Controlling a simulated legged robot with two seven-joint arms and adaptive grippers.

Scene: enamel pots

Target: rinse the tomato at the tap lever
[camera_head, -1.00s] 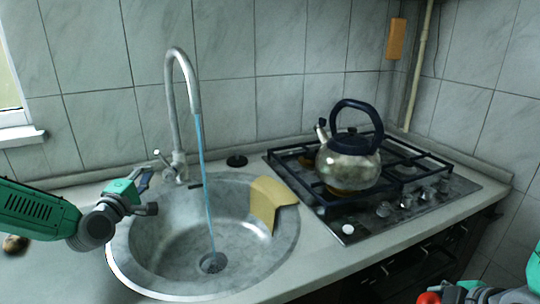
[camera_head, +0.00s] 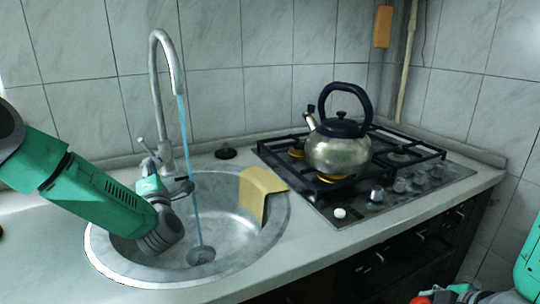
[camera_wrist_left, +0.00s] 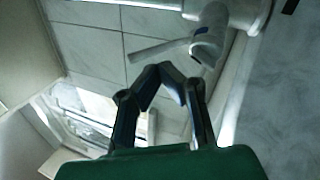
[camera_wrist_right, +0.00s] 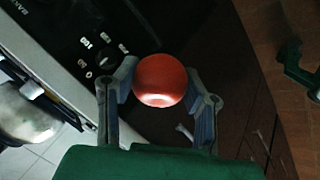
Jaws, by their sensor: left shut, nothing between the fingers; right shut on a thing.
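The chrome tap (camera_head: 165,95) stands behind the sink, and a blue stream of water (camera_head: 188,150) falls from its spout into the basin. Its lever (camera_head: 147,148) sticks up left from the tap base and also shows in the left wrist view (camera_wrist_left: 150,51). My left gripper (camera_head: 178,184) is shut and empty, close to the tap base over the sink's back left; its fingertips (camera_wrist_left: 162,72) appear just below the lever. The red tomato (camera_wrist_right: 160,80) is held between the fingers of my right gripper (camera_wrist_right: 160,88), in front of the counter, low at the right of the head view (camera_head: 421,299).
The round sink (camera_head: 110,262) has a yellow cloth (camera_head: 262,184) over its right rim. A kettle (camera_head: 338,150) stands on the gas hob (camera_head: 400,190) to the right. A black plug (camera_head: 225,153) lies behind the sink. The counter's front edge runs between tomato and sink.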

